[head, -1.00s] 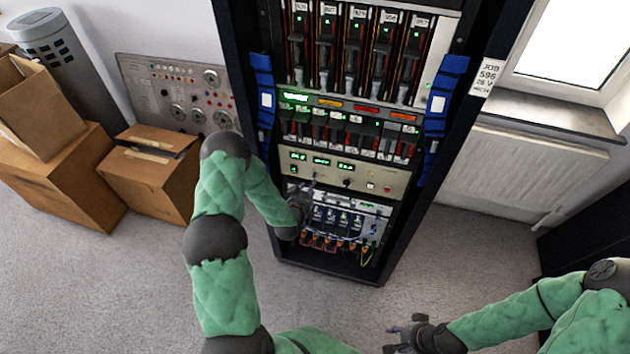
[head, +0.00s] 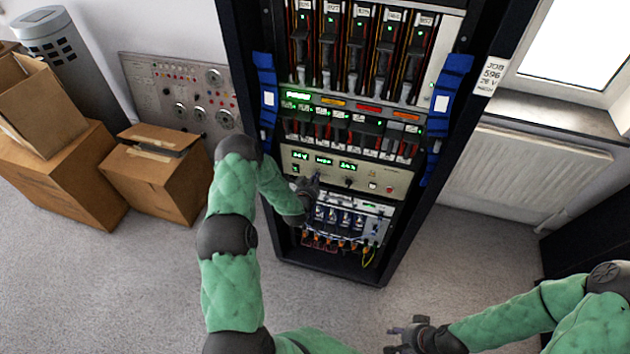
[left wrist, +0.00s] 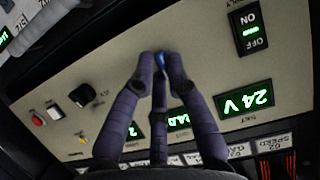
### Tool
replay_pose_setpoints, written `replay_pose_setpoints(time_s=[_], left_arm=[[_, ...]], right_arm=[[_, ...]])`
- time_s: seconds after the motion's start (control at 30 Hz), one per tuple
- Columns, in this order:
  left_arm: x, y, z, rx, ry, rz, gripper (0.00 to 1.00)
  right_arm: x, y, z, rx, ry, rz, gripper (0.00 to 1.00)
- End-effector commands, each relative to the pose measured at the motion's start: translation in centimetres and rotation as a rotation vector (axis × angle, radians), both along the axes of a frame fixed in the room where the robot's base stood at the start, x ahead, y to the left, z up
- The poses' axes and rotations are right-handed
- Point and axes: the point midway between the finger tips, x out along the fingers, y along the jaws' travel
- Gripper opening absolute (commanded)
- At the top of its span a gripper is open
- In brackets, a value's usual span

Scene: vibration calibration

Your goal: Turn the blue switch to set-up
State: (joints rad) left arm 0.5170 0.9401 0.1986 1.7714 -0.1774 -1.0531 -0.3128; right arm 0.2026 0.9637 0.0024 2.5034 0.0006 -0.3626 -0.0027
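The blue switch (left wrist: 161,60) sits on the beige control panel (left wrist: 200,65), between my left gripper's fingertips in the left wrist view; the fingers hide much of it, and I cannot read its setting. My left gripper (left wrist: 161,68) has its dark fingers drawn together around the switch. In the head view my left gripper (head: 312,183) is at the left part of the panel (head: 405,180), below the green displays, and covers the switch. My right gripper (head: 398,338) is empty, with fingers apart, over the floor in front of the rack.
A black knob (left wrist: 82,96), a red button (left wrist: 38,121) and an ON/OFF rocker (left wrist: 250,32) share the panel. Cables and connectors (head: 340,228) lie just below. Cardboard boxes (head: 150,180) stand left of the rack; the floor in front is clear.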

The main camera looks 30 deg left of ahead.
Motion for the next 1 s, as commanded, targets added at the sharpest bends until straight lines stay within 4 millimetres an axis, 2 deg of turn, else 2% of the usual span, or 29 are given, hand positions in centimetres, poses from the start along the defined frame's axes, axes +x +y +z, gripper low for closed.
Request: replay_pose_setpoints(time_s=[0.47,1.0], left_arm=[[0.1,-0.1,-0.1,0.076,0.017,-0.001,0.00],[0.2,-0.5,-0.6,0.522,0.123,-0.002,0.00]], right_arm=[[0.0,0.0,-0.7,0.000,0.000,0.000,0.40],[0.0,0.0,-4.2,0.000,0.000,0.000,0.40]])
